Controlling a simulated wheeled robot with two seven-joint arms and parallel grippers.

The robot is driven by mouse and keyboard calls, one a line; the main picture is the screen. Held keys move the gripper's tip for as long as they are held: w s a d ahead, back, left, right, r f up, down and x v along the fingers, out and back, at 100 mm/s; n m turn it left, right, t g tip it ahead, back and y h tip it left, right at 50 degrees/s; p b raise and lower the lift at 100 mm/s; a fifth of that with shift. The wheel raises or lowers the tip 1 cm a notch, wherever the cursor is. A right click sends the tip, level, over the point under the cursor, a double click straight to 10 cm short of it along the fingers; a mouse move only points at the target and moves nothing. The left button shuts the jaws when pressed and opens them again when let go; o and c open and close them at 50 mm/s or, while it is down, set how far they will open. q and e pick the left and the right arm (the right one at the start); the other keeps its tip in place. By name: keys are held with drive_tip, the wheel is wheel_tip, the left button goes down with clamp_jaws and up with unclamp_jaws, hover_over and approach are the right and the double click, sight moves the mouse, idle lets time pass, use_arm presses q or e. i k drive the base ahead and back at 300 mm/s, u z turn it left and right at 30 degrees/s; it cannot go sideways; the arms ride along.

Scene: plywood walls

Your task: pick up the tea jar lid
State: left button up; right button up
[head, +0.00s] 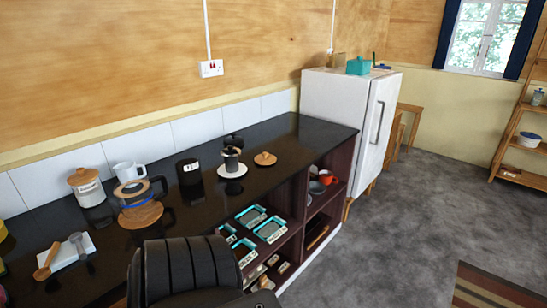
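A round wooden lid with a small knob (265,158) lies by itself on the dark counter, right of a white saucer. A white jar (91,192) at the left has a similar wooden lid (84,176) on top. A dark canister (188,172) with a small white label stands between them and shows no wooden lid. The labels are too small to read, so I cannot tell which is the tea jar. Neither of my grippers is in view. A black ribbed part at the bottom centre seems to be mine and hides part of the counter's front.
The dark counter (290,135) also holds a white mug (128,171), a glass coffee pot on a wooden board, a white saucer (232,171) with a dark grinder-like item, and a wooden spoon. Open shelves below hold teal-edged trays. A white fridge (340,120) stands at the right end.

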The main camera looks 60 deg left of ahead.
sight(265, 158)
drive_tip(key=u, duration=0.4)
drive_tip(key=i, duration=0.8)
drive_tip(key=u, duration=1.3)
drive_tip(key=i, duration=0.45)
drive_tip(key=u, duration=0.45)
